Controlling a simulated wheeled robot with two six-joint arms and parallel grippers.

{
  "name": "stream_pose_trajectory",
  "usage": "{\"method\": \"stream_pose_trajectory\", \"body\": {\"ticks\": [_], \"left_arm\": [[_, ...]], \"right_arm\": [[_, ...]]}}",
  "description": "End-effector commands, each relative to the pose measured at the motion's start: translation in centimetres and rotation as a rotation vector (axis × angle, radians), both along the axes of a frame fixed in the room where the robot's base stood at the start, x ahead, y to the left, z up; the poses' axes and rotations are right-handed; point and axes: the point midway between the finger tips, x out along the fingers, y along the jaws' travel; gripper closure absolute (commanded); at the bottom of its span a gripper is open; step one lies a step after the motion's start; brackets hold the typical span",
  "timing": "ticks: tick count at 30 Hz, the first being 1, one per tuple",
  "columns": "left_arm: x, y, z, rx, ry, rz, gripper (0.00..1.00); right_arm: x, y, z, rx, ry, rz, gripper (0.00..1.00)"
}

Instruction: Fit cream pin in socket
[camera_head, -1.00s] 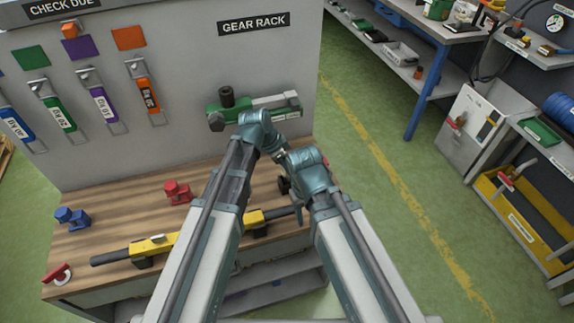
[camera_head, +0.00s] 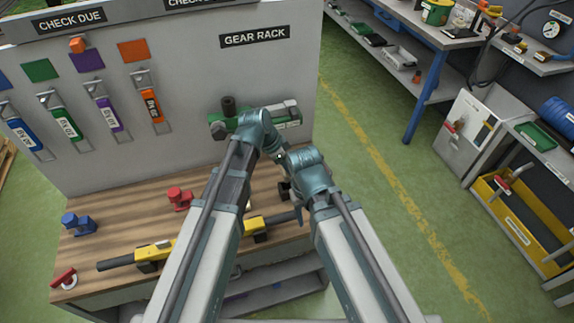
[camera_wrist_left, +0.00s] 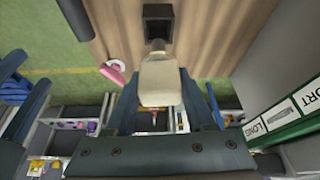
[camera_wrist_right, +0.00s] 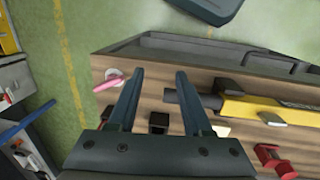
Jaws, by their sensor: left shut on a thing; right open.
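The cream pin (camera_wrist_left: 160,82) is in my left gripper (camera_wrist_left: 159,90), which is shut on it in the left wrist view. The pin's narrow end points at a black square socket (camera_wrist_left: 158,22) on the wooden bench and meets its near edge in the picture. I cannot tell whether the end is inside or only above it. My right gripper (camera_wrist_right: 159,74) is open and empty over the bench edge in the right wrist view. A black block (camera_wrist_right: 158,122), possibly the socket, shows between its fingers.
A yellow bar tool (camera_head: 153,253), a red block (camera_head: 179,199) and a blue block (camera_head: 78,223) lie on the bench (camera_head: 130,214). A green gear rack (camera_head: 285,118) hangs on the panel behind. A pink-handled item (camera_wrist_right: 108,82) lies near the bench edge.

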Motion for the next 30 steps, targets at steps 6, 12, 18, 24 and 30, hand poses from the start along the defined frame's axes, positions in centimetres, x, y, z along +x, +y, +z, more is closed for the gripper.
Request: {"method": "stream_pose_trajectory", "body": {"ticks": [6, 12, 18, 24, 30], "left_arm": [[0.0, 0.0, 0.2, 0.000, 0.000, 0.000, 1.00], [0.0, 0.0, 1.6, 0.000, 0.000, 0.000, 1.00], [0.0, 0.0, 3.1, 0.000, 0.000, 0.000, 1.00], [0.0, 0.0, 4.6, 0.000, 0.000, 0.000, 1.00], [0.0, 0.0, 5.1, 0.000, 0.000, 0.000, 1.00]], "right_arm": [[0.0, 0.0, 0.2, 0.000, 0.000, 0.000, 0.50], [0.0, 0.0, 1.6, 0.000, 0.000, 0.000, 0.50], [0.0, 0.0, 3.1, 0.000, 0.000, 0.000, 0.50], [0.0, 0.0, 4.6, 0.000, 0.000, 0.000, 0.50], [0.0, 0.0, 5.1, 0.000, 0.000, 0.000, 0.50]]}}
